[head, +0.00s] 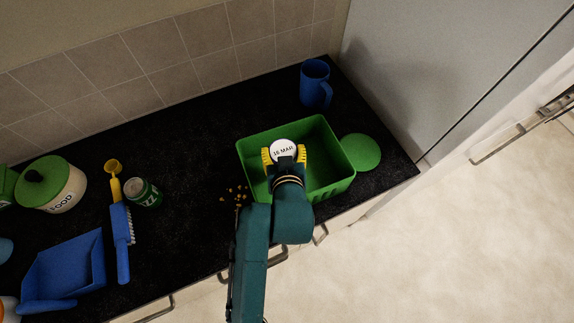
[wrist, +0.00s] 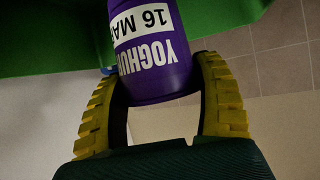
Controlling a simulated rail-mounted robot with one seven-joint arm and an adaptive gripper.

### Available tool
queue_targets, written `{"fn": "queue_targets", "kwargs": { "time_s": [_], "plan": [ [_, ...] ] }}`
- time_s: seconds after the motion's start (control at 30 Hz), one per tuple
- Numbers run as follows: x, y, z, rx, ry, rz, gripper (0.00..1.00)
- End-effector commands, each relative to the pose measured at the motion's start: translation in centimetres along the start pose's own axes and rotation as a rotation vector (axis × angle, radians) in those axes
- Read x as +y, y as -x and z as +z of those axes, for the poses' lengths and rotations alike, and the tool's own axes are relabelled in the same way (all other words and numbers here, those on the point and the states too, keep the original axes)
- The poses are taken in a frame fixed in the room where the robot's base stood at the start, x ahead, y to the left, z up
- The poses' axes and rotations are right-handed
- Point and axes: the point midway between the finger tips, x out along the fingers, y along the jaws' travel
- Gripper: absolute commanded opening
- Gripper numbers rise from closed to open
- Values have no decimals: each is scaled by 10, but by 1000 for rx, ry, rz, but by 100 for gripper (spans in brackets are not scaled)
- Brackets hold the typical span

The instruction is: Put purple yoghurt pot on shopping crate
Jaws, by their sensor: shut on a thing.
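The purple yoghurt pot (wrist: 150,75) is between the yellow fingers of my gripper (wrist: 165,85) in the wrist view, with its label readable. My gripper is shut on the pot. The green shopping crate (head: 330,141) stands on the dark worktop, and the pot is over or within its opening; I cannot tell how deep. My arm hides the crate's near left part.
A green disc (head: 361,152) lies right of the crate, and a blue mug (head: 316,84) stands behind it. Yellow crumbs (head: 236,194) lie left of the crate. Further left are a green can (head: 143,193), blue brush (head: 122,240), blue dustpan (head: 68,268) and food jar (head: 62,190).

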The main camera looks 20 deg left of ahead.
Motion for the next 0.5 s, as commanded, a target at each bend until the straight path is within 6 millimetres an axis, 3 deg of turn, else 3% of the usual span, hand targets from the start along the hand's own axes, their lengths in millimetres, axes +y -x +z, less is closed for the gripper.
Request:
{"fn": "queue_targets", "kwargs": {
  "time_s": [0.3,0.5],
  "plan": [
    [0,-23,40,3,0,1,29],
    [0,-25,43,5,1,1,29]
  ]
}}
